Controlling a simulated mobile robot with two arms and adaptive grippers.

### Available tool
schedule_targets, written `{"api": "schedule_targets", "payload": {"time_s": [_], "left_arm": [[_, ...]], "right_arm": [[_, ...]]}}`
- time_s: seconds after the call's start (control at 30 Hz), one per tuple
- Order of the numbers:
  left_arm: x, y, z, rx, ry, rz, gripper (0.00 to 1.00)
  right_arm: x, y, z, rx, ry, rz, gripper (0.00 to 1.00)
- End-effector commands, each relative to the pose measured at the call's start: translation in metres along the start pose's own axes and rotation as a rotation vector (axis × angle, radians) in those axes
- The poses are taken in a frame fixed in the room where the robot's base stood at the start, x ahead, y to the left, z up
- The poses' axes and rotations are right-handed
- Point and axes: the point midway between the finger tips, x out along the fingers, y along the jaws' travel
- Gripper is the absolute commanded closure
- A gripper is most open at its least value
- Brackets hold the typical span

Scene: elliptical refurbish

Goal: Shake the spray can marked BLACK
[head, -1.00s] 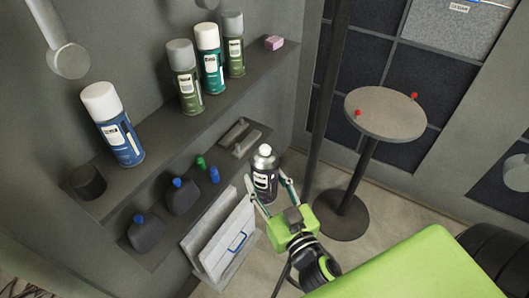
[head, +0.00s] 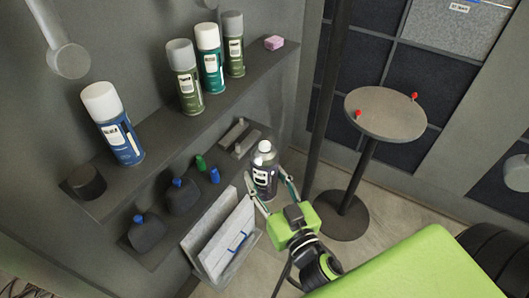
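A dark spray can (head: 265,172) with a pale cap is in the middle of the head view, upright or nearly so. Its label is too small to read. My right gripper (head: 271,190), with a green body, has one finger on each side of the can and is shut on it. The can is held in the air in front of the lower shelf. My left gripper is not in view.
The lower shelf holds small bottles (head: 182,197). A round stand (head: 385,118) is at right.

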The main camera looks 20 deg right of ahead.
Motion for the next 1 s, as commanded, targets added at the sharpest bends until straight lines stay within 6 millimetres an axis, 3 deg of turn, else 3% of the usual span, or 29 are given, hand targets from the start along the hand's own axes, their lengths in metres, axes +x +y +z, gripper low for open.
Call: {"api": "schedule_targets", "payload": {"time_s": [0.27, 0.33, 0.8, 0.87, 1.0], "left_arm": [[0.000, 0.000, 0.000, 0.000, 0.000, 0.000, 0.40], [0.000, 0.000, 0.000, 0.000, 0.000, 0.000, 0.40], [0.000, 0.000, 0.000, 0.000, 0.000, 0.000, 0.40], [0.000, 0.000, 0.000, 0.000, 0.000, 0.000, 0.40], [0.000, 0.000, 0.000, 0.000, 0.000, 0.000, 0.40]], "right_arm": [[0.000, -0.002, -0.071, -0.002, 0.014, -0.008, 0.95], [0.000, -0.001, -0.078, -0.001, 0.005, -0.005, 0.95], [-0.001, 0.000, 0.016, 0.006, -0.002, 0.003, 0.94], [-0.001, -0.001, 0.014, 0.002, 0.002, -0.002, 0.94], [0.000, -0.002, -0.017, -0.006, 0.010, -0.011, 0.94]]}}
